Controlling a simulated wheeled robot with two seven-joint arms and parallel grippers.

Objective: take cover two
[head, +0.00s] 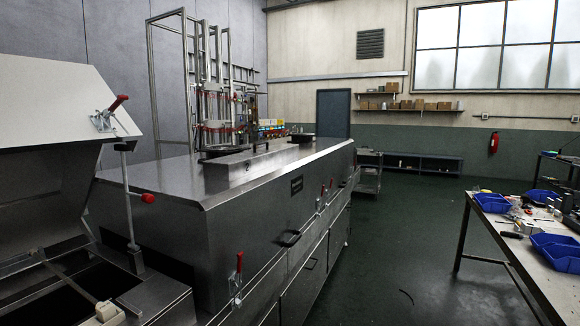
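The long steel tunnel dryer (215,245) runs from the left foreground toward the back. Panels along its right side carry a dark handle (290,238), a lower dark handle (310,264), a near red-handled clamp (238,270) and more red clamps (322,197) farther back. The panels look closed. At the far left a pale lid (45,100) stands raised over an open dark compartment (70,295). A red-handled clamp (107,115) sits at the lid's edge. Neither gripper is in view.
A workbench (490,225) with blue bins (492,203) and small tools stands at right. Green floor (400,230) lies clear between bench and dryer, except for a small dark curved thing (406,297). A cart (368,175) stands beyond the dryer's far end.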

